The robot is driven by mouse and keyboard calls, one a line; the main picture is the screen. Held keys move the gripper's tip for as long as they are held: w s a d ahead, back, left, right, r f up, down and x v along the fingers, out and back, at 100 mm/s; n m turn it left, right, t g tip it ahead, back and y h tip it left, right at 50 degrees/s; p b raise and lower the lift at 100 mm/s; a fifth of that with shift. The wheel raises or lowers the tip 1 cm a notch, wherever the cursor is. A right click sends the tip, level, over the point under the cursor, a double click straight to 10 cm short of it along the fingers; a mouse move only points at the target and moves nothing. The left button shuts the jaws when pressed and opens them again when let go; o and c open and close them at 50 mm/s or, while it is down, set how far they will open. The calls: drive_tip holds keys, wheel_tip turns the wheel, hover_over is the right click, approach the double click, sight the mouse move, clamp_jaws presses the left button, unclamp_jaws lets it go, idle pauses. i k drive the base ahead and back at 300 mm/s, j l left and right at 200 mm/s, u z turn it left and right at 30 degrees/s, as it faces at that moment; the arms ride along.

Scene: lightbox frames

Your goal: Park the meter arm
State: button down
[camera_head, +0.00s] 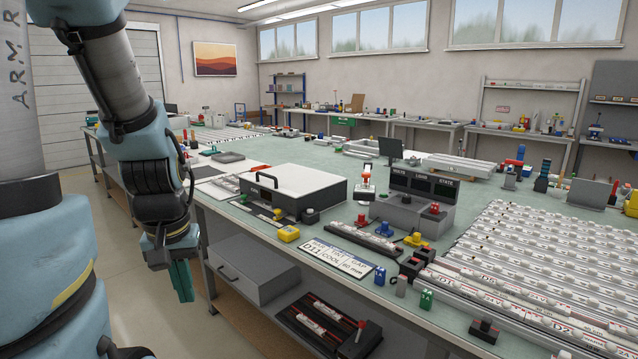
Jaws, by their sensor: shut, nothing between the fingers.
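My gripper (182,281) hangs at the left in the head view, its teal fingers pointing down and together, with nothing held. It is beside the front edge of the long green-topped bench (219,206), over the aisle. A grey meter box (412,207) with a dark display panel (424,186) stands mid-bench.
A white lidded box (293,183) with a black handle is nearest my gripper on the bench. A yellow block (288,233) and a label board (341,258) lie near the front edge. Rows of white light strips (540,265) fill the right. A lower shelf holds a grey drawer (250,275).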

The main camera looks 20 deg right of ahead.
sight(365, 193)
drive_tip(key=i+l+u, duration=0.5)
drive_tip(key=i+l, duration=0.25)
